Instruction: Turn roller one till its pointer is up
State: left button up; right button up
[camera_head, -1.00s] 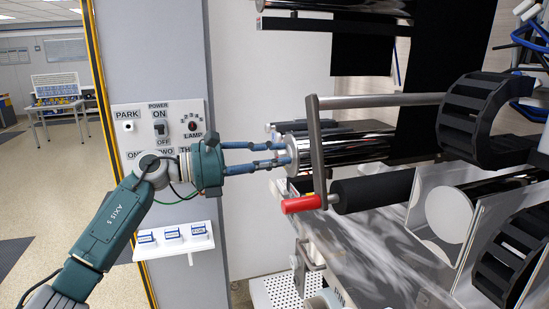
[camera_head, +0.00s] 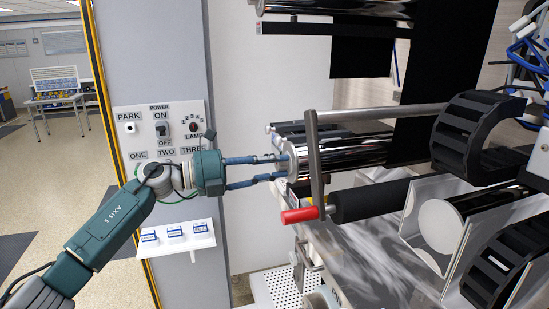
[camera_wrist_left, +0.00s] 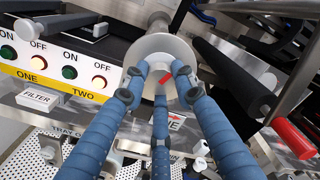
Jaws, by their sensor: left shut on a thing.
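Roller one, a shiny chrome roller (camera_head: 350,148), lies level in the machine in the head view, its end towards my arm. My left gripper (camera_head: 284,168) reaches it from the left, and its blue fingers are shut around the pale round end. In the left wrist view, the left gripper (camera_wrist_left: 163,82) has three fingers around the pale end disc (camera_wrist_left: 152,48). A red pointer mark (camera_wrist_left: 166,77) shows on the disc between the fingertips. It looks tilted, but its exact direction is partly hidden. A sign below ends in "NE". My right gripper is not in view.
A crank with a red handle (camera_head: 300,215) stands close to the right of the fingers. A switch panel (camera_head: 161,128) and a small shelf (camera_head: 178,235) are on the grey post behind my arm. Buttons labelled ONE and TWO (camera_wrist_left: 55,70) sit left of the disc.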

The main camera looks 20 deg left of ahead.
pick_arm(q)
jog(key=shift+w+a+r+n+p, duration=0.1)
jog(key=shift+r+n+p, duration=0.1)
jog(key=shift+n+p, duration=0.75)
jog(key=shift+w+a+r+n+p, duration=0.15)
jog(key=shift+n+p, duration=0.35)
jog(key=shift+n, duration=0.75)
jog(key=shift+s, duration=0.1)
jog(key=o, duration=0.9)
jog(key=shift+o, duration=1.3)
jog(key=shift+f, duration=0.2)
jog(key=v, duration=1.2)
